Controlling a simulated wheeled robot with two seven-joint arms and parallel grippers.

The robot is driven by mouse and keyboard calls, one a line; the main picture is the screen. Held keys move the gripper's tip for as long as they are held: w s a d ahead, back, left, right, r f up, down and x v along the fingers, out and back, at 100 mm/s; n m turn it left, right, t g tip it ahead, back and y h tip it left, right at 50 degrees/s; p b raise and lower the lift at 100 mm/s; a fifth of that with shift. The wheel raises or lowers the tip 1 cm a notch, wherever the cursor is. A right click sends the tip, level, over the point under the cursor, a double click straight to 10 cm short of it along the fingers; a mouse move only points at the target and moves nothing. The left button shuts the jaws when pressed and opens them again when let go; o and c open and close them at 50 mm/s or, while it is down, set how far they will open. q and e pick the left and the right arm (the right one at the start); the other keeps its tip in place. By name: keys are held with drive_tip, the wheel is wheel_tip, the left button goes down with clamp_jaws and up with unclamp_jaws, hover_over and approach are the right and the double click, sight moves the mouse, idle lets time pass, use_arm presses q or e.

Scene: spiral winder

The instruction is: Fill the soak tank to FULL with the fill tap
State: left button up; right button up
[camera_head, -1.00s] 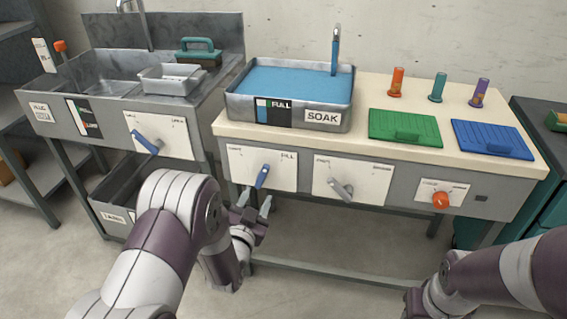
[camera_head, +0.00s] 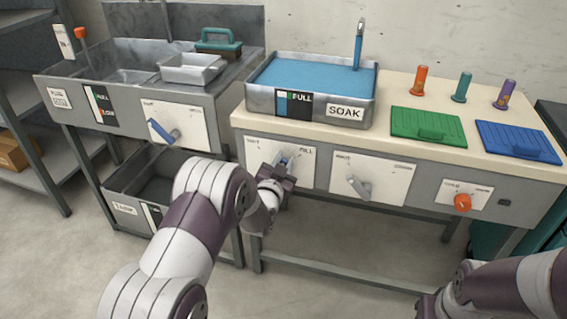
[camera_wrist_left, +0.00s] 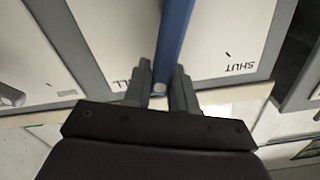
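The soak tank (camera_head: 258,103) on the cream-topped bench holds blue water. Its spout (camera_head: 359,32) has a blue stream below it. The fill tap is a blue lever (camera_head: 286,162) on a white panel (camera_head: 306,176) below the tank. My left gripper (camera_head: 278,172) is at this lever and hides most of it. In the left wrist view, the blue lever (camera_wrist_left: 174,45) runs between the two close-set fingers (camera_wrist_left: 163,88), which look shut on it. My right gripper is out of view.
A grey lever (camera_head: 360,187) is on the panel to the right, with an orange knob (camera_head: 462,202) further right. The sink (camera_head: 75,62) at left has its own blue lever (camera_head: 160,131). Green (camera_head: 428,124) and blue (camera_head: 517,141) boards lie on the bench.

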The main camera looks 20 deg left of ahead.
use_arm(q)
clamp_jaws()
drive_tip(key=shift+a, duration=0.15)
drive_tip(key=n, duration=0.1)
drive_tip(key=a+n, duration=0.1)
drive_tip(key=n, duration=0.1)
drive_tip(key=shift+a+r, duration=0.2)
drive_tip(key=shift+a, duration=0.1)
drive_tip(key=n, duration=0.1)
drive_tip(key=a+n, duration=0.1)
drive_tip(key=shift+a+n, duration=0.3)
drive_tip(key=shift+n, duration=0.1)
drive_tip(key=a+n, duration=0.2)
drive_tip(key=n, duration=0.1)
drive_tip(key=shift+w+f, duration=0.1)
drive_tip(key=shift+f, duration=0.2)
drive_tip(key=shift+a+f+n+p, duration=0.15)
drive_tip(key=shift+a+f+n, duration=0.2)
drive_tip(key=shift+n, duration=0.6)
drive_tip(key=shift+a+f+n+p, duration=0.15)
drive_tip(key=shift+a+f+n, duration=0.2)
drive_tip(key=shift+n, duration=0.6)
drive_tip(key=shift+a, duration=0.1)
drive_tip(key=o, duration=0.7)
unclamp_jaws()
drive_tip(key=shift+r, duration=0.1)
